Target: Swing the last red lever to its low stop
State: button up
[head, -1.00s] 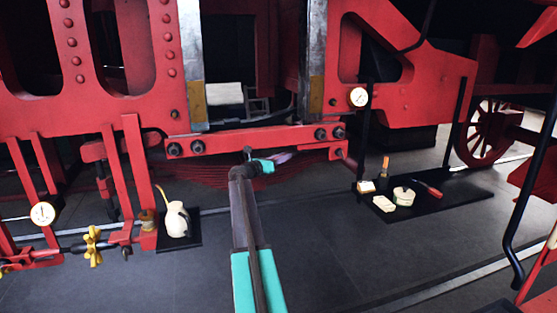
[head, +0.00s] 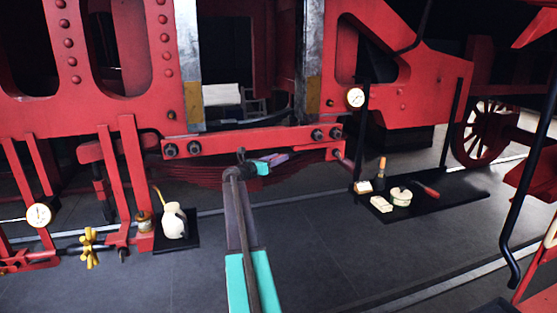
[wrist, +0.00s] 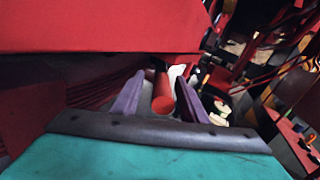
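A short red rod (head: 345,161), which looks like the lever, slants down from the right end of a red crossbar (head: 250,142) in the head view. My gripper (head: 285,157) is just below the crossbar, to the left of that rod and apart from it. In the wrist view my gripper (wrist: 160,98) is open, its two purple fingers spread. A red rod with a round end (wrist: 162,104) shows in line with the gap between them, clear of both fingers. I cannot tell its distance or its stop.
A black mat (head: 455,190) with a white pot (head: 401,196), a red-handled tool (head: 427,190) and small blocks lies on the floor at right. An oil can (head: 174,222) stands at left near a yellow valve handle (head: 89,246). A gauge (head: 355,97) is above the rod. The red frame fills the wrist view's upper left.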

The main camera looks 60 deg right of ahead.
jog(key=w+a+b, duration=0.2)
jog(key=a+b, duration=0.1)
jog(key=a, duration=0.9)
jog(key=shift+w+a, duration=0.25)
